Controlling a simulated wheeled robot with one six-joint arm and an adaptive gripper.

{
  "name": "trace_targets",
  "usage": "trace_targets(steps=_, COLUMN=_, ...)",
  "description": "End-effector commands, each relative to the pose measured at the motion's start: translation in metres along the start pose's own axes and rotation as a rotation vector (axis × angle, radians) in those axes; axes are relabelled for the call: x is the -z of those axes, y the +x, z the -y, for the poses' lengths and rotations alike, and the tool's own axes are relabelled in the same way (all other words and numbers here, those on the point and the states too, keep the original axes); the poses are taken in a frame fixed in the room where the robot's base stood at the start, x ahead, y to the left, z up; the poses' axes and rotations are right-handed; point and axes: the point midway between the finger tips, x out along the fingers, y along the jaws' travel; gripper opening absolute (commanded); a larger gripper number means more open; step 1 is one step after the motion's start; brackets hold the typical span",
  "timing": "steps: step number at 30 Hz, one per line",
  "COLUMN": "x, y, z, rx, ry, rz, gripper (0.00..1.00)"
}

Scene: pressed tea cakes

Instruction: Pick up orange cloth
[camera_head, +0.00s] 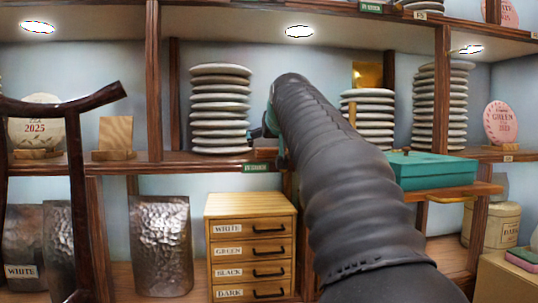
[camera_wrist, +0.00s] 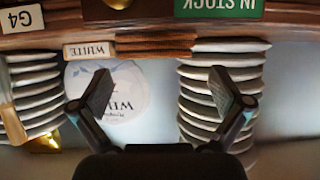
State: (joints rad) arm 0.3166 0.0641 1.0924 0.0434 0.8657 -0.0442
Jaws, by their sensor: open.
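In the wrist view, which is upside down, a flat, ribbed orange-brown thing (camera_wrist: 155,44) lies along the shelf edge between a stack of pale discs and a small block labelled WHITE. It looks like the folded orange cloth, but I cannot be sure. My gripper (camera_wrist: 160,75) is open and empty, its two fingers spread and pointing towards the shelf, with the orange-brown thing beyond the fingertips.
Stacked discs (camera_wrist: 208,95) stand close to one finger, and more (camera_wrist: 33,95) stand on the other side. A round white cake (camera_wrist: 130,85) is behind the fingers. In the head view, a teal box (camera_head: 432,172) and a drawer chest (camera_head: 250,245) flank my arm.

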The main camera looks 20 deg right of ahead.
Motion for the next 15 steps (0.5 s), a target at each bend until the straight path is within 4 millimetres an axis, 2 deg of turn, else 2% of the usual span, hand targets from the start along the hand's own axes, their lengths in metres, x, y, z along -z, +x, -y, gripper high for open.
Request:
trace_targets(steps=5, x=-0.001, y=0.012, z=-0.001, rx=0.000, ry=0.000, rz=0.001, gripper=1.00)
trace_targets(steps=12, x=0.000, y=0.045, z=-0.003, rx=0.000, ry=0.000, rz=0.000, gripper=1.00)
trace_targets(steps=15, x=0.000, y=0.051, z=-0.003, rx=0.000, ry=0.000, rz=0.000, gripper=1.00)
